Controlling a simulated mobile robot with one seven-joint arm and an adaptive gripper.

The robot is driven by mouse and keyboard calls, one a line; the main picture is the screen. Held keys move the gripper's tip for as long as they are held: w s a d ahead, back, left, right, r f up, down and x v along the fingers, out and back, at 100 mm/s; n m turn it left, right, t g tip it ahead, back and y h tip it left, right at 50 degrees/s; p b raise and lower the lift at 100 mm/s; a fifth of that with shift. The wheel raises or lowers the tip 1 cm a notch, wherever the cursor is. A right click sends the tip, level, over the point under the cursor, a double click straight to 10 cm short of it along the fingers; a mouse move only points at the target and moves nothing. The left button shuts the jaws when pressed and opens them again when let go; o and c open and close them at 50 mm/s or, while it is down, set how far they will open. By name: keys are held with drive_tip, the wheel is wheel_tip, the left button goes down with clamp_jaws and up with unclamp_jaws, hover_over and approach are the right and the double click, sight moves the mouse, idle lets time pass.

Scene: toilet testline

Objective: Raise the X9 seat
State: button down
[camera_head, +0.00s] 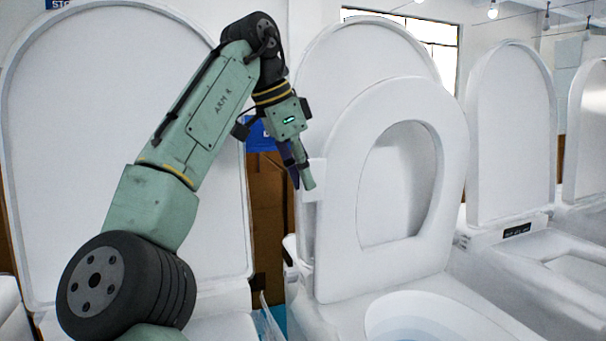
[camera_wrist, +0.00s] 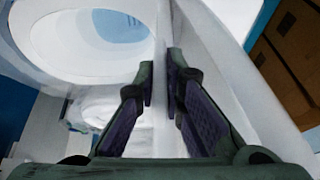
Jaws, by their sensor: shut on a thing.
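The white ring-shaped seat (camera_head: 338,205) of the middle toilet stands steeply raised, in front of its upright lid (camera_head: 345,48). The bowl (camera_head: 378,309) with bluish water lies open below it. My gripper (camera_head: 301,180) is at the seat's left edge, pointing down. In the wrist view my gripper (camera_wrist: 161,85) has its two dark-padded fingers on either side of a thin white edge (camera_wrist: 162,125), shut on the seat. The bowl's blue water (camera_wrist: 117,25) shows at the upper left there. The exact contact is partly hidden by the fingers in the head view.
Another toilet with a large upright lid (camera_head: 110,130) stands at left, behind my arm. More toilets with raised lids (camera_head: 510,130) stand at right. Brown boxes (camera_head: 268,215) fill the gap between the left and middle toilets. A dark label (camera_head: 516,230) is on the right toilet.

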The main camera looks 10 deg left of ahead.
drive_tip(key=c, duration=1.7)
unclamp_jaws()
